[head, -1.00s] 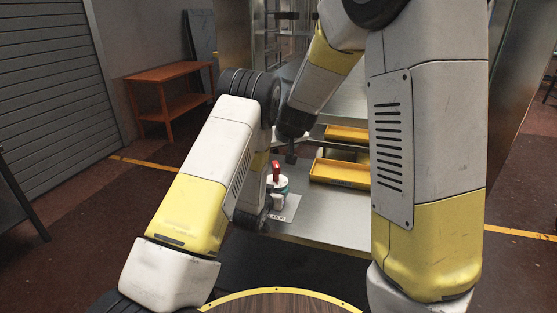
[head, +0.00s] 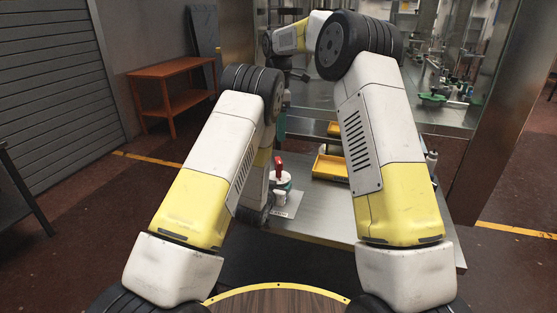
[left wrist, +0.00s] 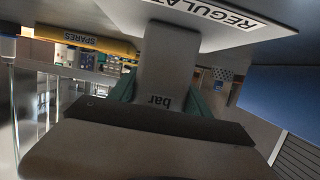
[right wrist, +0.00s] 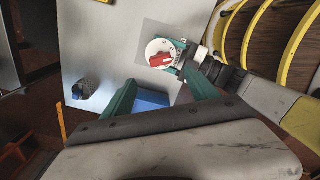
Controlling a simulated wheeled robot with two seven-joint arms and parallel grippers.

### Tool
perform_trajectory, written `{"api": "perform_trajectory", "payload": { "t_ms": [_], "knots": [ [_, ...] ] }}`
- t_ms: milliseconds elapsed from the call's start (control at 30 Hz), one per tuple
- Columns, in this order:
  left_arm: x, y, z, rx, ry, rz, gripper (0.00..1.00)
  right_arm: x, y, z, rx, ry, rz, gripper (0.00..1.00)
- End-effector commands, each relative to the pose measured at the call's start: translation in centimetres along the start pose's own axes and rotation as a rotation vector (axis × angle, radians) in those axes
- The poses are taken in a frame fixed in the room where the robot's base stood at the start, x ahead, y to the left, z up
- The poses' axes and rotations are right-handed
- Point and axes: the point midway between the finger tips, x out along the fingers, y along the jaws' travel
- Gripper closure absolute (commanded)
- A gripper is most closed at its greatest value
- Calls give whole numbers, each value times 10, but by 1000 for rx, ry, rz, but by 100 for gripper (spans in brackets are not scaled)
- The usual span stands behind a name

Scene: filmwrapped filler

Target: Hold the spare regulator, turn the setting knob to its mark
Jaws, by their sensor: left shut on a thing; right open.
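The spare regulator stands on a labelled plate (head: 287,211) on the metal bench. It has a white dial face (right wrist: 152,46) and a red setting knob (head: 279,163), also seen in the right wrist view (right wrist: 160,60). The dial marks are too small to read. My left gripper (right wrist: 188,62) is shut on the regulator's grey body (left wrist: 165,85), which bears the word "bar"; in the head view my left arm hides it. My right gripper (head: 299,76) is open and empty, raised above and apart from the regulator; its teal fingers are spread in its wrist view (right wrist: 160,92).
Yellow trays (head: 331,166) stand on the bench right of the regulator; one shows a SPARES label (left wrist: 76,38). A blue box (right wrist: 152,101) and a dark mesh cup (right wrist: 85,89) also show. An orange side table (head: 172,70) stands at the back left.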

Motion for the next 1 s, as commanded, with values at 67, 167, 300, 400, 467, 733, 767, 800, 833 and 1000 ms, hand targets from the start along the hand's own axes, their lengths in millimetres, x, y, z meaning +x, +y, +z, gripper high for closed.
{"api": "perform_trajectory", "payload": {
  "t_ms": [67,167,300,400,467,733,767,800,833,1000],
  "knots": [
    [0,0,0,0,1,1,99,5,-1,0,-8,-2,-8,32],
    [0,0,0,0,1,1,99,18,-2,1,-8,-2,-10,32],
    [0,0,0,0,1,1,99,46,-2,0,-7,-2,-11,32],
    [0,0,0,0,1,1,99,67,-2,0,-7,-2,-11,32],
    [0,0,0,0,1,1,99,78,-2,0,-6,-2,-10,32],
    [0,0,0,-1,1,1,99,113,-2,0,-6,-1,-7,32],
    [0,0,0,-1,1,1,99,114,-2,0,-6,-1,-7,32],
    [0,0,0,0,1,1,99,116,-2,0,-6,-1,-7,32],
    [0,0,0,0,1,1,99,117,-2,0,-6,-1,-6,32],
    [0,0,0,0,1,1,99,119,-1,0,-6,-1,-5,32]
  ]
}}
